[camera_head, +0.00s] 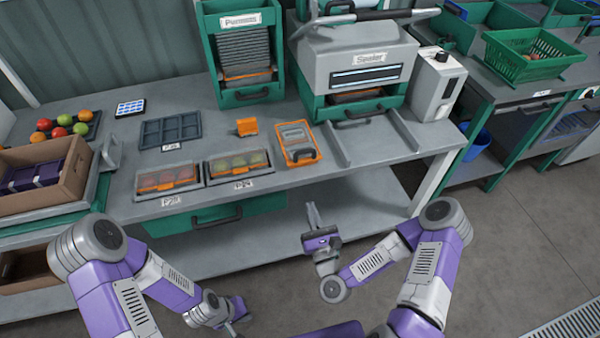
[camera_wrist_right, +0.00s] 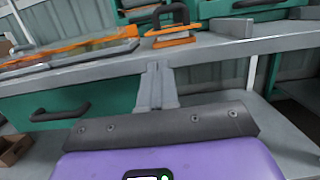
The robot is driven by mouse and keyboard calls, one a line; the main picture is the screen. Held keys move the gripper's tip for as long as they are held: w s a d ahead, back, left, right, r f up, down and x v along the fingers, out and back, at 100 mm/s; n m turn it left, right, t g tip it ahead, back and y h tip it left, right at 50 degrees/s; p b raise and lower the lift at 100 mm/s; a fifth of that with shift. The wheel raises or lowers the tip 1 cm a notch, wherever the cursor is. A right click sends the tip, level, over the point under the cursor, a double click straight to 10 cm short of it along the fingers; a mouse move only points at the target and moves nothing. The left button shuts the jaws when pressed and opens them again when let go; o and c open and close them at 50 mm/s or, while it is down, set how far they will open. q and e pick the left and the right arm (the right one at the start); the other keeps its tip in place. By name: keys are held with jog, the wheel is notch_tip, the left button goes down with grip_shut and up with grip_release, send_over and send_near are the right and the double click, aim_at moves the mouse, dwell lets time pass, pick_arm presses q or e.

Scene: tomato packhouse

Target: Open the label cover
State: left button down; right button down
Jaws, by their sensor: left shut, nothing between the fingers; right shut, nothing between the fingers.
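No part in view carries a readable "label cover" marking. An orange unit with a grey ribbed lid and a black front handle (camera_head: 297,142) lies flat near the bench's front edge, its lid apparently down. In the right wrist view, an orange-edged part with a black handle (camera_wrist_right: 173,37) stands above the bench edge. My right gripper (camera_head: 311,208) is shut and empty, in front of the bench and below its top, apart from the unit. Its fingers also show in the right wrist view (camera_wrist_right: 157,75). My left gripper (camera_head: 243,317) is shut and empty, low at the bottom.
A small orange block (camera_head: 247,127) sits beside the unit. Two filled punnets (camera_head: 168,180) stand left of it. The sealer (camera_head: 355,62), a white box with a black knob (camera_head: 437,85) and the punnet dispenser (camera_head: 243,50) stand behind. A green drawer (camera_head: 200,222) hangs below the bench top.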

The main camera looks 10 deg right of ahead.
aim_at(302, 180)
jog(key=w+b, duration=0.1)
jog(key=w, duration=0.2)
jog(key=w+r, duration=0.1)
jog(key=w, duration=0.2)
jog(key=w+r+b, duration=0.1)
jog(key=w, duration=0.2)
jog(key=shift+w+a+b, duration=0.15)
jog(key=shift+w+b, duration=0.2)
jog(key=shift+w+r, duration=0.35)
jog(key=shift+r, duration=0.2)
jog(key=shift+w+r, duration=0.35)
jog(key=shift+r, duration=0.2)
jog(key=shift+w+a+r, duration=0.1)
jog(key=shift+w+r, duration=0.25)
jog(key=shift+r, duration=0.2)
